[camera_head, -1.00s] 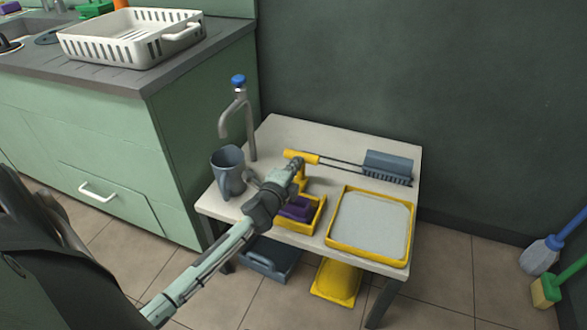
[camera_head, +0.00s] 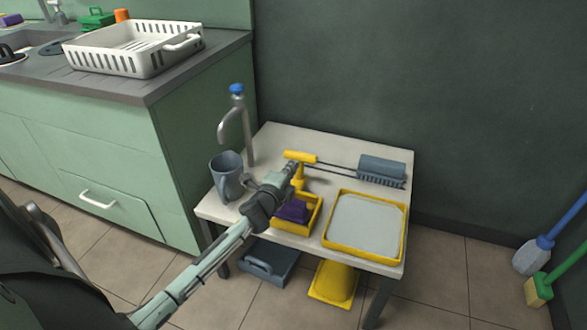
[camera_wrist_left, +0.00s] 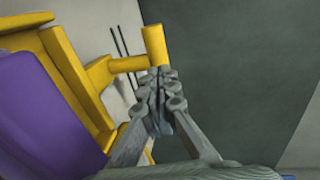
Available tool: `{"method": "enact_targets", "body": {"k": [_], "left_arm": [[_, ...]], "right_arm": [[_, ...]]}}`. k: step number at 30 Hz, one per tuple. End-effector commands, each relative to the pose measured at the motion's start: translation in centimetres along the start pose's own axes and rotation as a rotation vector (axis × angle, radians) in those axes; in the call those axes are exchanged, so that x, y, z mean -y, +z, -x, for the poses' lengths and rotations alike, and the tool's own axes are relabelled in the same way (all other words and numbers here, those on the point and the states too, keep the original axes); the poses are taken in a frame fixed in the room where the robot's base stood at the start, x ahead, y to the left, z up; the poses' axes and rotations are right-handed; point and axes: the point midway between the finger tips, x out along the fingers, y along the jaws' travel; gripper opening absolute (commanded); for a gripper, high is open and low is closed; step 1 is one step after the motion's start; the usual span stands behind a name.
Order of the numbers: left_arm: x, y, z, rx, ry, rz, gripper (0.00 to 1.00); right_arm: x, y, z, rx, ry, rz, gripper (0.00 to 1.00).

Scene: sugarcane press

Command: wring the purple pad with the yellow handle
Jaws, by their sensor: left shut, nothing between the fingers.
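The purple pad (camera_head: 293,210) lies in a yellow wringer tray (camera_head: 310,222) on the low table, partly hidden by my left arm. The yellow handle (camera_head: 301,156) stands at the tray's back; its grip also shows in the left wrist view (camera_wrist_left: 154,46), above the purple pad (camera_wrist_left: 45,115) at the left. My left gripper (camera_head: 291,170) is shut and empty. In the left wrist view its fingertips (camera_wrist_left: 160,76) are just below the handle's grip, close to it; I cannot tell whether they touch. My right gripper is not in view.
A grey roller brush (camera_head: 382,168) lies behind a yellow-rimmed tray (camera_head: 405,235) on the table (camera_head: 275,135). A grey mug (camera_head: 227,170) and a tap (camera_head: 249,130) stand to the left. A green cabinet (camera_head: 110,160) borders the table's left side.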

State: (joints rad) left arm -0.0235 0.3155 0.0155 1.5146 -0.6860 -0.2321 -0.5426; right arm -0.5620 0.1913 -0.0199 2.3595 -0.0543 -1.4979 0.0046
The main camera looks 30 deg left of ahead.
Motion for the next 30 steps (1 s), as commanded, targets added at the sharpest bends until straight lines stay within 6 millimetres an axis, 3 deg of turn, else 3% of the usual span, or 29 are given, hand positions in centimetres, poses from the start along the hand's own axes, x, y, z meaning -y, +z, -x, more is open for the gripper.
{"method": "enact_targets", "body": {"k": [2,6,13,18,26,29,30], "left_arm": [[0.2,0.2,0.4,-0.001,0.002,0.0,0.0],[-0.1,0.1,4.3,-0.002,0.005,0.001,0.0],[-0.1,0.1,8.5,-0.001,0.004,0.002,0.0],[0.0,0.1,9.9,-0.002,0.003,0.002,0.0],[-0.2,0.1,10.2,0.004,0.01,0.014,0.0],[-1.6,0.6,11.2,0.055,0.075,0.123,0.0],[-2.8,0.8,12.0,0.094,0.125,0.205,0.0]], "right_arm": [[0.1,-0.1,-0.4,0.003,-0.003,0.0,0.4],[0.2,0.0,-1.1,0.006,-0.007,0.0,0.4],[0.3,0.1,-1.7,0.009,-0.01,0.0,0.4],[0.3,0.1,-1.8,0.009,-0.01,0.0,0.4],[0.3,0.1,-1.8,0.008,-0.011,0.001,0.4],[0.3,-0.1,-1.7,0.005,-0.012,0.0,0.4],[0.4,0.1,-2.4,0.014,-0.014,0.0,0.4]]}}
